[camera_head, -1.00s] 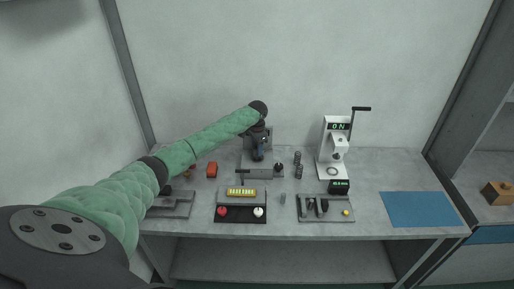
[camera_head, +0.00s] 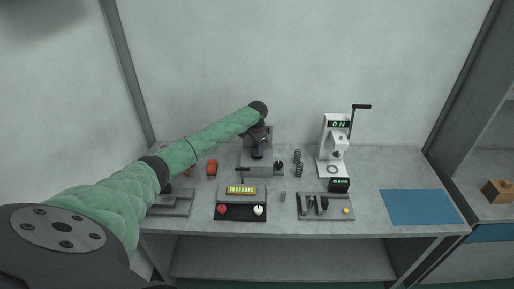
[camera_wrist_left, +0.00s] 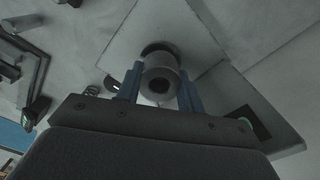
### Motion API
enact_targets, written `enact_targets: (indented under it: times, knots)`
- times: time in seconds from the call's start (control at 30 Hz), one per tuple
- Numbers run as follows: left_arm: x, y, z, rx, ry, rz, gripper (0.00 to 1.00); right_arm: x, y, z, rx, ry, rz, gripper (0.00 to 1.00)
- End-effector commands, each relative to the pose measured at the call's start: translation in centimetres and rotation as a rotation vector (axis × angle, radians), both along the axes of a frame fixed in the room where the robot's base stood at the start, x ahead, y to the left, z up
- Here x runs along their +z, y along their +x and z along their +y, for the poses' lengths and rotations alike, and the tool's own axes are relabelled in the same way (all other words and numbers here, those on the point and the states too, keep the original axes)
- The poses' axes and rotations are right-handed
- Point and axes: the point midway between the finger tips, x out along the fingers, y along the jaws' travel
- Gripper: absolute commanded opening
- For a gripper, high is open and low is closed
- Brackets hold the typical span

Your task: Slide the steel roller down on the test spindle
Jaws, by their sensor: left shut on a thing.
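My left gripper (camera_head: 259,153) is over the grey fixture (camera_head: 247,169) at the back middle of the bench. In the left wrist view, the blue fingers of my left gripper (camera_wrist_left: 160,90) are shut on the steel roller (camera_wrist_left: 160,72), a short grey cylinder with a dark hole in its near end. Beyond the roller lies a flat grey plate with a dark round shape around the roller's far end. I cannot make out the test spindle apart from the roller, nor how far the roller sits on it. My right gripper is not in view.
A white press with a lit display (camera_head: 334,150) stands right of the fixture, with coil springs (camera_head: 298,165) between. In front are a panel with red and white knobs (camera_head: 240,212) and a grey tool tray (camera_head: 336,214). A blue mat (camera_head: 418,208) lies clear at right.

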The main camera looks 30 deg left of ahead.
Motion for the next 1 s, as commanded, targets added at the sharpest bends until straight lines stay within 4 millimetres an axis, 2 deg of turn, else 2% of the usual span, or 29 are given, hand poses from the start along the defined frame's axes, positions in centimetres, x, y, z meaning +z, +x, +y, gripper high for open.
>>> enact_targets:
  times: [0.2, 0.3, 0.8, 1.0]
  knots:
    - [-0.3, 0.0, 0.0, 0.000, 0.000, 0.000, 0.13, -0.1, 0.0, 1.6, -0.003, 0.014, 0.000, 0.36]
    - [-0.4, 0.0, 0.0, 0.000, 0.000, 0.000, 0.13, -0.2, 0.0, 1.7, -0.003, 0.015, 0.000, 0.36]
    - [-1.0, 0.0, 0.0, 0.000, 0.000, 0.000, 0.13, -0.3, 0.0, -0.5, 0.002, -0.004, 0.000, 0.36]
    - [-1.2, 0.0, 0.0, 0.000, 0.000, 0.000, 0.13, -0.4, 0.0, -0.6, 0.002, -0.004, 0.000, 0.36]
